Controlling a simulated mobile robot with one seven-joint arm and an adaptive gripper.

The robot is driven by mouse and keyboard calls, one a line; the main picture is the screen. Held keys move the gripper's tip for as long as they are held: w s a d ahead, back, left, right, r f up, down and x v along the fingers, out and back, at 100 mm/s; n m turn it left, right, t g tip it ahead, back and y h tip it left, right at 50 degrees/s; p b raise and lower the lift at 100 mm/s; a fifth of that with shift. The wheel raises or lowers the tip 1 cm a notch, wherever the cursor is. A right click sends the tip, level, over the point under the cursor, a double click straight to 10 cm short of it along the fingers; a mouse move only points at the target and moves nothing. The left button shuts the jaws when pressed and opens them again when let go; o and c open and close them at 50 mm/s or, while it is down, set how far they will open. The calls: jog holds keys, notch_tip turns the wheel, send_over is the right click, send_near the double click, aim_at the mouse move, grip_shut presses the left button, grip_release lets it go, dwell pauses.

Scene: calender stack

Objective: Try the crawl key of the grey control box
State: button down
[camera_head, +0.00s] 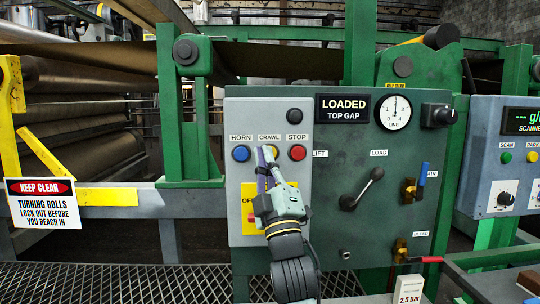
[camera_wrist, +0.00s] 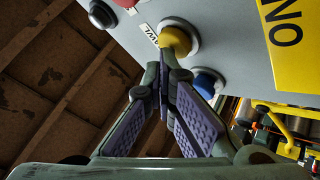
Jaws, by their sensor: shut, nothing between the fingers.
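The grey control box (camera_head: 240,110) carries a blue HORN button (camera_head: 241,153), a yellow CRAWL key and a red STOP button (camera_head: 297,152) in a row. My gripper (camera_head: 264,156) is in front of the CRAWL key and hides most of it. In the wrist view the yellow CRAWL key (camera_wrist: 175,40) stands just beyond the fingertips (camera_wrist: 162,72). The fingers are shut with nothing between them. I cannot tell whether the tips touch the key. The blue button (camera_wrist: 207,82) is to the right of the fingers, apart from them.
A green panel (camera_head: 400,235) with a LOADED sign (camera_head: 343,108), a dial (camera_head: 394,112) and a black lever (camera_head: 361,190) adjoins on the right. Rollers (camera_head: 85,155) and a KEEP CLEAR sign (camera_head: 42,203) are at left. A blue-grey scanner box (camera_head: 480,150) is at far right.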

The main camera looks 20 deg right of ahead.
jog(key=shift+s, duration=0.1)
jog(key=shift+s+a+b, duration=0.25)
jog(key=shift+s+b, duration=0.15)
jog(key=shift+s, duration=0.4)
jog(key=s, duration=0.2)
jog(key=s+a+b, duration=0.1)
jog(key=s, duration=0.2)
jog(key=shift+a, duration=0.15)
jog(key=shift+w, duration=0.1)
dwell(0.6)
